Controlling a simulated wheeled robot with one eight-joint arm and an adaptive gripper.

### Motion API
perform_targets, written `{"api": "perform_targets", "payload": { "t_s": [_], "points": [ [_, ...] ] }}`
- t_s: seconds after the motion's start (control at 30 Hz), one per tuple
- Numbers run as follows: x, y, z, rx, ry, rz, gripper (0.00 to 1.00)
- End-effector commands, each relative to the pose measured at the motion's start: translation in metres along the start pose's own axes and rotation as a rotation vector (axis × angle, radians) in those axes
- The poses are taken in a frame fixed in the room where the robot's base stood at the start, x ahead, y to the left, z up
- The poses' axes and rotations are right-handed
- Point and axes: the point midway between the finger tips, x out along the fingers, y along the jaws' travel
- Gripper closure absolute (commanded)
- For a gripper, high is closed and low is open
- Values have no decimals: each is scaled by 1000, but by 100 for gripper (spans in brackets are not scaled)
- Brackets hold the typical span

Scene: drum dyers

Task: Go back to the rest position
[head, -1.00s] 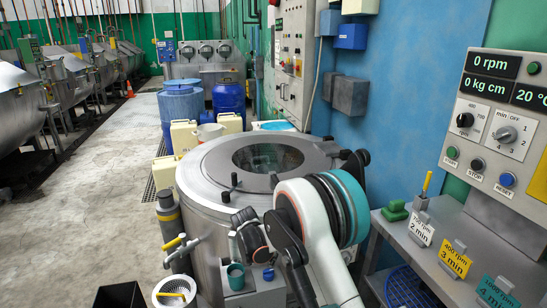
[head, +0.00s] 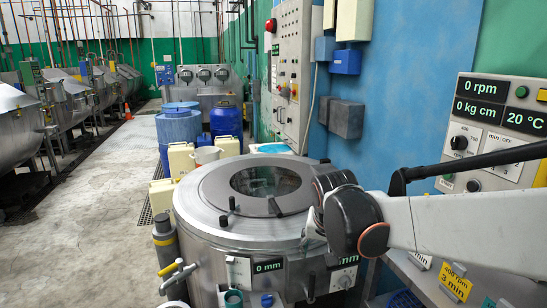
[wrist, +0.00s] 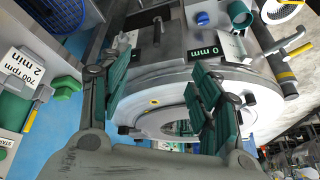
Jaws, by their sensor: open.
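My gripper (wrist: 160,78) shows in the wrist view with its two green-padded fingers spread apart and nothing between them. Behind the fingers is the round steel drum machine, with its ring-shaped lid (wrist: 160,112) and a "0 mm" display (wrist: 204,51). In the head view my arm reaches in from the right edge, and its wrist covers the right side of the drum machine (head: 215,216). My fingers cannot be made out clearly in the head view.
A control panel (head: 493,90) stands at the right above a shelf with speed cards, partly behind my arm. A green cup (wrist: 240,14) and a blue knob (wrist: 202,18) are at the drum's front. Blue barrels (head: 226,124) stand behind. The left floor (head: 90,190) is clear.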

Motion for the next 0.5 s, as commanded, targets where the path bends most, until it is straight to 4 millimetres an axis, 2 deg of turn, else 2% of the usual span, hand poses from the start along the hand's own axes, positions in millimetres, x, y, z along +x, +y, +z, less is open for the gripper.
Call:
{"api": "perform_targets", "payload": {
  "t_s": [0.03,0.2,0.5],
  "points": [
    [-13,12,9,-11,7,-5,43],
    [-47,42,37,-61,36,-25,43],
    [-88,90,98,-149,96,-50,43]
  ]
}}
